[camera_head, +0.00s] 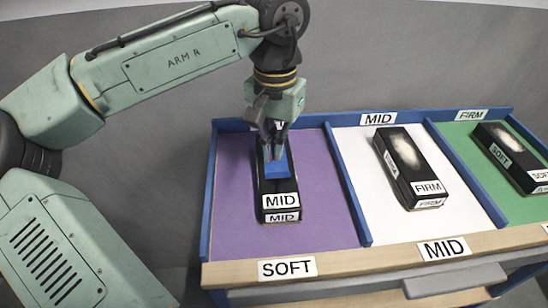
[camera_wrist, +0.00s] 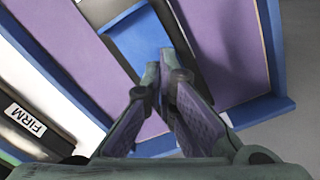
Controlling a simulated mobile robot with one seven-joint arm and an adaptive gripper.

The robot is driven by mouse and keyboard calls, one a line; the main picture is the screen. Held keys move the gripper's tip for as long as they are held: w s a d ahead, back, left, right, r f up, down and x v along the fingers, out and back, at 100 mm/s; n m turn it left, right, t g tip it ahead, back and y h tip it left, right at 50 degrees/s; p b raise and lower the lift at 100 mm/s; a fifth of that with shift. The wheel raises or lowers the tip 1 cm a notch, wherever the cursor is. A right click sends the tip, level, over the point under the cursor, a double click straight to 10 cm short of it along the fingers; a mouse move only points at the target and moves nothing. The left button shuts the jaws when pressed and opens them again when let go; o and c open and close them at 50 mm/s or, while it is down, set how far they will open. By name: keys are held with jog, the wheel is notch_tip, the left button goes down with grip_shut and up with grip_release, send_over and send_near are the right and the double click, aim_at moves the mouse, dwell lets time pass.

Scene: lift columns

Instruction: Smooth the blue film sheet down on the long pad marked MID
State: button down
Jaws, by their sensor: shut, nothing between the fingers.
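The long black pad marked MID (camera_head: 268,187) lies lengthwise in the purple left bay, its MID labels facing the front. The blue film sheet (camera_head: 279,167) lies on the pad's upper surface, behind the label. It also shows in the wrist view (camera_wrist: 138,40), with the dark pad (camera_wrist: 201,50) beside it. My gripper (camera_head: 272,156) points down over the pad's rear half, with its fingertips at or just above the sheet. In the wrist view the closed fingers (camera_wrist: 166,66) hold nothing and overlap the sheet's edge. I cannot tell whether they touch it. The fingers hide part of the sheet.
Blue dividers (camera_head: 348,187) separate the bays. A black FIRM pad (camera_head: 408,165) with a pale patch lies in the white bay, and a SOFT pad (camera_head: 511,155) in the green bay. A wooden front rail (camera_head: 360,258) carries SOFT and MID labels. Purple floor beside the MID pad is bare.

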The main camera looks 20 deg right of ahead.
notch_tip(320, 180, up, 8)
jog(key=p, duration=0.8)
jog(key=shift+r, duration=0.25)
